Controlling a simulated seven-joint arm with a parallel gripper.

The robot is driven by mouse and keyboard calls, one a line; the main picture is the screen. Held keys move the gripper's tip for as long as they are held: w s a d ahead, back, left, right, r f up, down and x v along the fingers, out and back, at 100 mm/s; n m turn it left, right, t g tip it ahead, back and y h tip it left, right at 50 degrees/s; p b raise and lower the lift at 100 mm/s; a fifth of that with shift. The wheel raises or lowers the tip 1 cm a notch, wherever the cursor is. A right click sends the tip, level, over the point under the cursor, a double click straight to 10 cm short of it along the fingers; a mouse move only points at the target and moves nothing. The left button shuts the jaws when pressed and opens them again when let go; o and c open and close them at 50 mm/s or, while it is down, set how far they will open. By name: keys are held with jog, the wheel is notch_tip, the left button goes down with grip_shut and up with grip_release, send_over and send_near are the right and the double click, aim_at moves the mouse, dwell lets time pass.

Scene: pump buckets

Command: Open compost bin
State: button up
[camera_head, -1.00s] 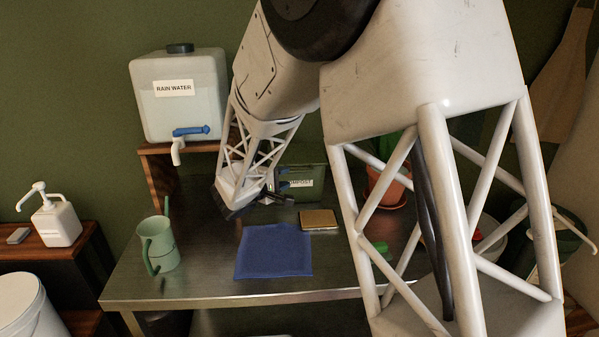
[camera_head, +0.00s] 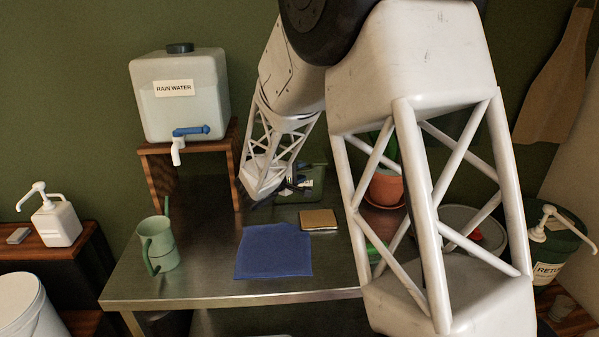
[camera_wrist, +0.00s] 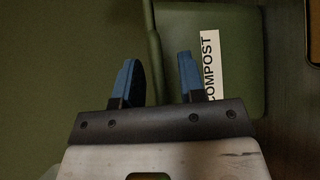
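The compost bin (camera_head: 309,192) is a green box on the metal table, against the back wall and partly hidden behind my arm in the head view. In the wrist view the bin (camera_wrist: 235,90) fills the upper middle, with its white COMPOST label (camera_wrist: 210,62) turned sideways. My gripper (camera_head: 290,184) is at the bin's left end in the head view. The right finger overlaps the bin beside the label; the left finger is over the green wall. I cannot tell whether either touches the bin.
A blue cloth (camera_head: 273,252) and a tan block (camera_head: 319,219) lie in front of the bin. A green watering can (camera_head: 158,246) stands at the left. A rain water tank (camera_head: 180,110) sits on a wooden stand (camera_head: 160,180). A potted plant (camera_head: 386,187) is behind my arm.

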jog(key=shift+w+d, duration=0.1)
jog(key=shift+w, duration=0.05)
grip_shut()
jog(key=shift+r, duration=0.15)
dwell(0.4)
